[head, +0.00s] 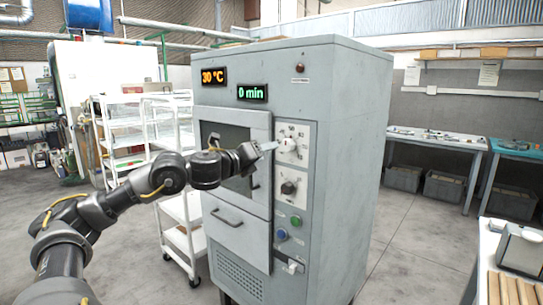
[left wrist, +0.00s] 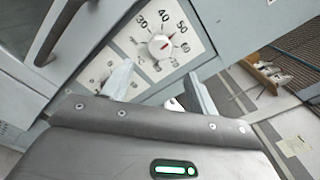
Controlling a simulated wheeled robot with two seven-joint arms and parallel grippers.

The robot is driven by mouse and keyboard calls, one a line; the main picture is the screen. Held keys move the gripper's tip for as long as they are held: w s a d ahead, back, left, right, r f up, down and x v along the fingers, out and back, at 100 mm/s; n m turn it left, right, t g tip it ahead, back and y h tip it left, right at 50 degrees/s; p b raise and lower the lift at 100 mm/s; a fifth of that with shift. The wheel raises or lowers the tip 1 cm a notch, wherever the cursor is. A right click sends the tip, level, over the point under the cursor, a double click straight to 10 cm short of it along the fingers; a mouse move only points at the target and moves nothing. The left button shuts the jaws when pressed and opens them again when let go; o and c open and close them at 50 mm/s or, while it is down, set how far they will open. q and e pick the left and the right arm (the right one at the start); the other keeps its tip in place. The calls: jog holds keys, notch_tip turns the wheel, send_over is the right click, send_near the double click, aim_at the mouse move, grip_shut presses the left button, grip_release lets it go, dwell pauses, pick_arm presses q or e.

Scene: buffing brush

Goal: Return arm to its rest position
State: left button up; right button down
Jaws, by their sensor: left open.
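My left arm (head: 135,185) reaches in from the left in the head view, stretched toward the grey oven cabinet (head: 345,160). My left gripper (head: 270,146) is at the upper dial knob (head: 289,145) on the control panel. In the left wrist view, the left gripper (left wrist: 161,86) has its two fingers spread apart with nothing between them. The white upper knob (left wrist: 160,46) with a red mark shows just beyond the fingers, apart from them in the picture. Whether a finger touches the panel I cannot tell. My right gripper is in neither view.
The cabinet's displays read 30 °C (head: 213,76) and 0 min (head: 252,93). A lower knob (head: 288,187), green button (head: 296,220) and blue button (head: 282,234) sit below. White shelving carts (head: 180,215) stand behind my arm. A workbench (head: 440,138) is at the right; floor between is clear.

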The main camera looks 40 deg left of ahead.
pick_arm(q)
jog(key=shift+s, duration=0.35)
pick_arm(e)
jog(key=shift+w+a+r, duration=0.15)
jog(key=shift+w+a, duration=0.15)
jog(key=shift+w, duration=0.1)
